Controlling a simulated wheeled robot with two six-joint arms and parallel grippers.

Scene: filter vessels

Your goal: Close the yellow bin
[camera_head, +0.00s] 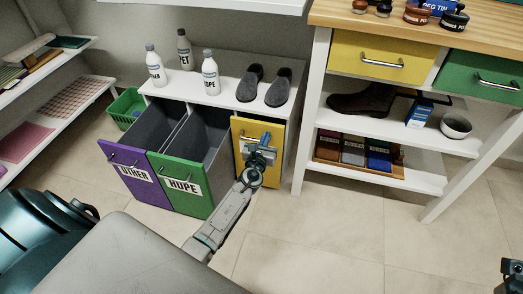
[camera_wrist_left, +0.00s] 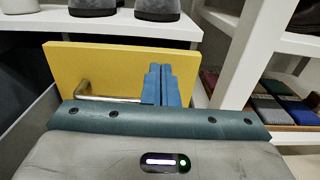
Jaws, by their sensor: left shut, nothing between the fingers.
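The yellow bin (camera_head: 276,132) is the right one of three pull-out bins in the white cabinet. Its front panel stands upright, close to the cabinet face; I cannot tell whether a small gap remains. A metal handle crosses the panel, and it shows in the left wrist view (camera_wrist_left: 105,98) on the yellow panel (camera_wrist_left: 120,66). My left gripper (camera_head: 265,140) is shut and empty, in front of the yellow panel beside the handle. Its blue fingers (camera_wrist_left: 162,84) point at the panel; contact is unclear. Part of my right gripper (camera_head: 512,268) shows at the right edge, its jaws unclear.
The purple bin (camera_head: 138,178) and green bin (camera_head: 182,185) are pulled open to the left. Bottles and dark slippers (camera_head: 250,84) stand on the cabinet top (camera_head: 222,98). A shelved workbench (camera_head: 312,95) is close on the right. The floor in front is clear.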

